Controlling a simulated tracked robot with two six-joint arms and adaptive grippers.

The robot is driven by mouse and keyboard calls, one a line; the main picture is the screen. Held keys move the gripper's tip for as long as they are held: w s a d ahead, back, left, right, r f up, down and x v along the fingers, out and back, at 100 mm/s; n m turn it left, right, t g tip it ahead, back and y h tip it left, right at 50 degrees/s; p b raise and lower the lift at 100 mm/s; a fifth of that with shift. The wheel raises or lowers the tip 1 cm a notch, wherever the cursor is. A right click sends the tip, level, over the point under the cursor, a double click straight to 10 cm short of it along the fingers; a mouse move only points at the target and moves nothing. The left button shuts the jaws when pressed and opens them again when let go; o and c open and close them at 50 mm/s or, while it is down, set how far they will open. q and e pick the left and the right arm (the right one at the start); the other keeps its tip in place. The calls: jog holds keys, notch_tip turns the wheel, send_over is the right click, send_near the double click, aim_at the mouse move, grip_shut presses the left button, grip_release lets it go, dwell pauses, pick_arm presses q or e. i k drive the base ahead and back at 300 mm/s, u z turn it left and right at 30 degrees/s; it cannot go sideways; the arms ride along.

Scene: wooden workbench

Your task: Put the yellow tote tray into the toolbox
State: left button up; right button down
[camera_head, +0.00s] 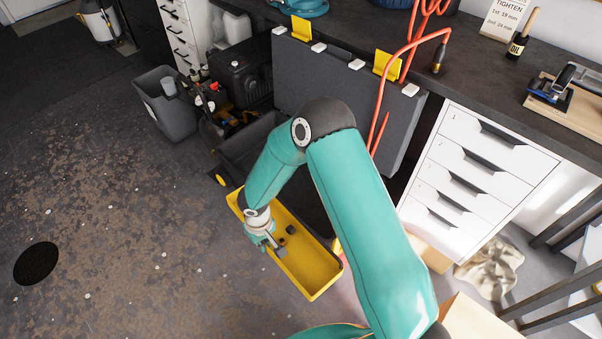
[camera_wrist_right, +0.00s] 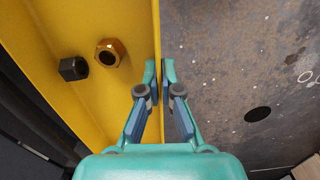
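The yellow tote tray (camera_head: 318,285) lies lengthwise along the near side of the open dark toolbox (camera_head: 234,150) in the head view. Its height above the toolbox is hard to tell. My right gripper (camera_head: 272,248) is at the tray's near long wall. In the right wrist view, the fingers of my right gripper (camera_wrist_right: 159,72) are closed on the wall of the yellow tray (camera_wrist_right: 85,22), one on each side. A black nut (camera_wrist_right: 73,68) and a brass nut (camera_wrist_right: 110,53) lie inside the tray. My right arm hides part of the toolbox. My left gripper is out of view.
The toolbox's grey lid (camera_head: 335,85) stands upright behind it, against the workbench (camera_head: 465,72). A grey bin (camera_head: 165,115) stands to the left and a white drawer unit (camera_head: 475,175) to the right. The floor (camera_head: 130,235) in front is clear.

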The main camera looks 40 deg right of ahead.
aim_at(300, 181)
jog(key=z, duration=0.1)
jog(key=i, duration=1.05)
jog(key=z, duration=0.15)
